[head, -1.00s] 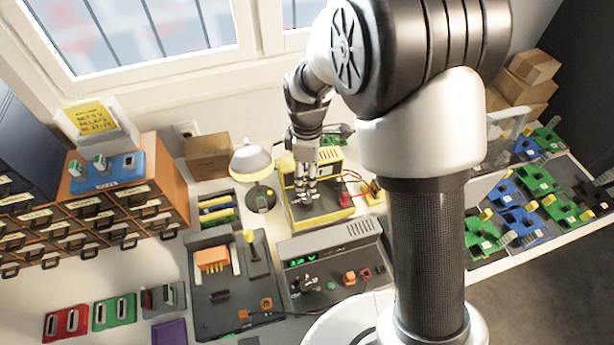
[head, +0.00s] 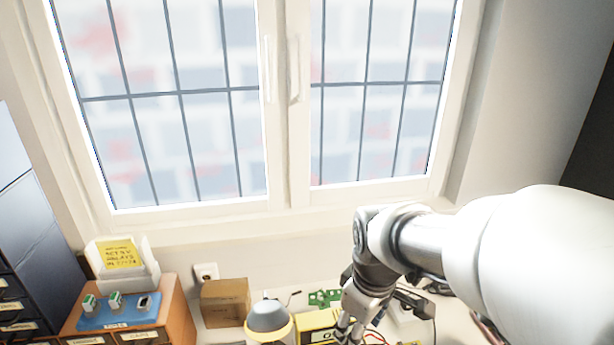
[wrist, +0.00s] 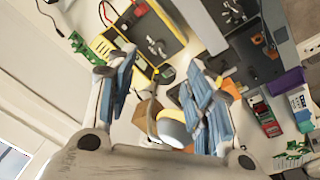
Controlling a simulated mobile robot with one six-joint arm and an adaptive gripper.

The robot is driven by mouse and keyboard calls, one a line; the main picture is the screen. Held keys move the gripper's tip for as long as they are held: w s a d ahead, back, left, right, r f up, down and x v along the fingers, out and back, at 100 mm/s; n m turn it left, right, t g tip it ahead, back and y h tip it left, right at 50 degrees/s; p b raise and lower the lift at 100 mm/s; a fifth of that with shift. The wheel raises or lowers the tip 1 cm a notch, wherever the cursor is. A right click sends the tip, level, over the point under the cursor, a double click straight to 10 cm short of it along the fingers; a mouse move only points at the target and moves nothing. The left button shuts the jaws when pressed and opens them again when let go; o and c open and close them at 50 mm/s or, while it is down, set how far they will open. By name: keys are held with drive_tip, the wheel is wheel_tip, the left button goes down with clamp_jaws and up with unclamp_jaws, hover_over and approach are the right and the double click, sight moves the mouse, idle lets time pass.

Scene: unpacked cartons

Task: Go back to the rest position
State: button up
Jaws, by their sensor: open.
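My gripper (head: 346,330) is low in the head view, right of the window's centre, with its tips near the bottom edge. The wrist view shows my gripper (wrist: 162,85) open, with its two blue-padded fingers wide apart and nothing held between them. The bench and its devices lie beyond the fingertips. My white arm link covers the right side of the head view and hides the bench there.
A lamp (head: 268,318), a cardboard box (head: 225,303) and a yellow device (head: 316,321) stand close left of my gripper. An orange drawer cabinet (head: 172,320) is farther left. The window (head: 285,110) is behind. A purple box (wrist: 287,82) shows in the wrist view.

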drive_tip(key=s+d+r+m+t, duration=0.1)
drive_tip(key=s+r+m, duration=0.1)
drive_tip(key=s, duration=0.3)
drive_tip(key=s+d+r+m, duration=0.2)
drive_tip(key=s+m, duration=0.2)
drive_tip(key=s, duration=0.1)
drive_tip(key=s+d+r+m+t, duration=0.1)
drive_tip(key=s+r+m, duration=0.1)
drive_tip(key=s, duration=0.3)
drive_tip(key=shift+s+d+r+m+t, duration=0.2)
drive_tip(key=shift+s+d+m+t, duration=0.1)
drive_tip(key=shift+m, duration=0.4)
